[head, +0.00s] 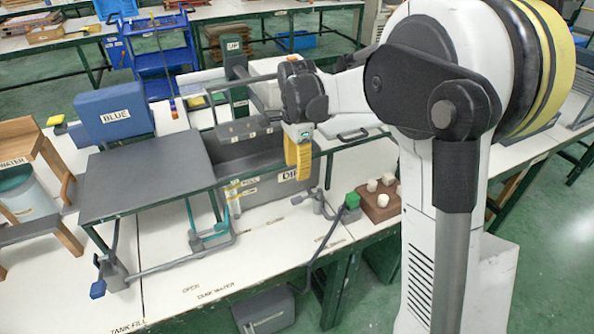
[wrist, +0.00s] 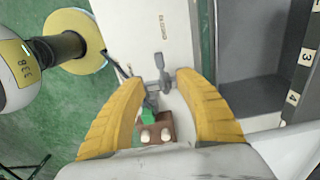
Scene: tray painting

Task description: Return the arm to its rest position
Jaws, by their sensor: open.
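My gripper (head: 298,160) hangs in front of the dark dip tank (head: 262,215) in the head view, its yellow fingers pointing down. In the wrist view, the two yellow fingers of my gripper (wrist: 158,82) are spread apart with nothing between them. Below and between them, farther off, are a grey lever and a brown block (wrist: 153,127) with pale knobs. My arm reaches from the right of the head view to the left, over the workbench. Its white and black links hide part of the bench behind.
A grey flat plate (head: 145,178) on a green frame stands left of the tank. A blue container (head: 113,112) labelled BLUE is behind it. The brown block with pale knobs (head: 380,201) sits at the bench's right front. Green floor (head: 560,230) is open at the right.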

